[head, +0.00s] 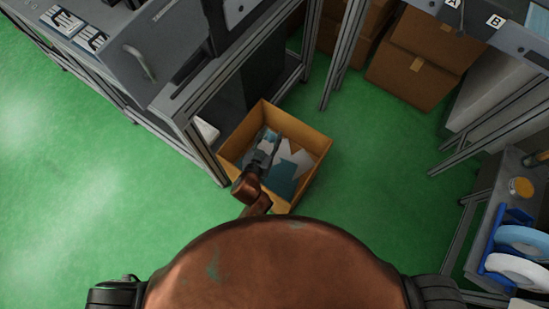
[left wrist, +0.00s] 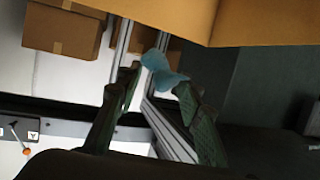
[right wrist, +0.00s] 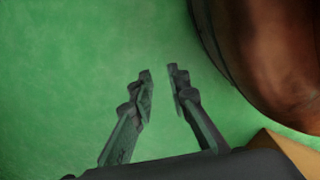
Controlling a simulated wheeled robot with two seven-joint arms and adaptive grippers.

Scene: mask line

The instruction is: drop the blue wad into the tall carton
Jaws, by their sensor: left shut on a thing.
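The tall carton (head: 319,149) stands open on the green floor in the head view, with white and teal pieces inside. My left gripper (head: 268,138) is over its opening, at the left part. In the left wrist view the blue wad (left wrist: 160,68) is a pale blue crumpled piece at the fingertips of my left gripper (left wrist: 157,80), which is shut on it. A carton wall (left wrist: 265,22) shows at the top there. In the head view I cannot clearly tell the wad from the gripper. My right gripper (right wrist: 160,76) is open and empty above the floor; it is not in the head view.
A grey machine bench (head: 160,85) stands close to the carton's left. Brown boxes (head: 412,65) sit under a frame at the back right. A side table with tape rolls (head: 520,242) is at the right. Green floor (head: 385,160) is clear right of the carton.

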